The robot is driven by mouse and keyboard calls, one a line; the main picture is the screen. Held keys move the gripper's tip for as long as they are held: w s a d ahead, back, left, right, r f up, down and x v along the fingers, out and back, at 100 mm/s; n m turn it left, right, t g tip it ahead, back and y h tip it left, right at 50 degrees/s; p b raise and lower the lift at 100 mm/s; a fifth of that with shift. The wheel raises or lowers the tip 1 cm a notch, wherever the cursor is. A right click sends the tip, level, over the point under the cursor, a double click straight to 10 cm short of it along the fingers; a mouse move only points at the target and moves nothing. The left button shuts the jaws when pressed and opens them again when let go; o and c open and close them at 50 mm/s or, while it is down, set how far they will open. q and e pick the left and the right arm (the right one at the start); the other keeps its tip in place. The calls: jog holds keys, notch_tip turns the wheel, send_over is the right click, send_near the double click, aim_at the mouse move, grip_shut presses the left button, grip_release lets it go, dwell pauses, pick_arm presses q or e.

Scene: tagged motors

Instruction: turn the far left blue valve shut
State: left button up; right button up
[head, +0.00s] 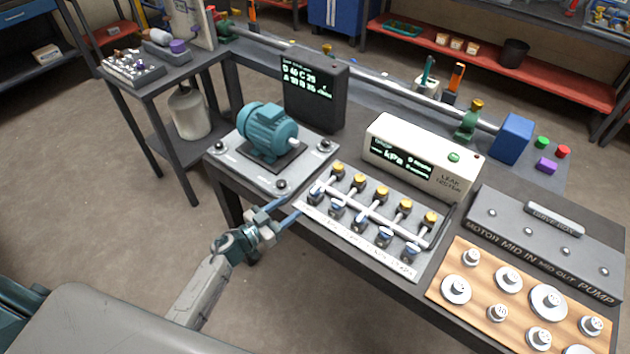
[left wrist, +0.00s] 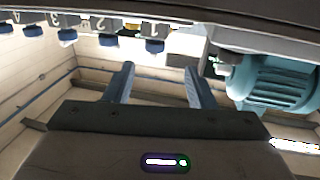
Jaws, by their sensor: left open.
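The far left blue valve (head: 316,191) is the leftmost of a row of blue knobs along the front of a white manifold panel (head: 399,265). In the left wrist view this valve (left wrist: 155,46), near a number 1, appears beyond and between my fingertips. My left gripper (head: 290,207) is open and empty, with its fingers pointing at the valve from the front left, a little short of it. Its two spread fingers also show in the left wrist view (left wrist: 159,70). The valve is not gripped. My right gripper is not in view.
A teal motor (head: 268,131) on a grey plate (head: 235,172) stands left of the panel. The second blue knob (head: 337,210) sits close by on the right. A white kPa gauge box (head: 413,165) stands behind. The floor in front of the bench is clear.

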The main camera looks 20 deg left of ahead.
aim_at(311, 194)
pick_arm(q)
jog(key=p+x, duration=0.1)
jog(key=x, duration=0.9)
jog(key=shift+s+d+r+p, duration=0.2)
jog(key=shift+s+d+p, duration=0.1)
jog(key=shift+p, duration=0.1)
jog(key=shift+w+d, duration=0.25)
jog(key=shift+w, duration=0.15)
jog(key=c, duration=1)
jog(key=shift+o, duration=0.2)
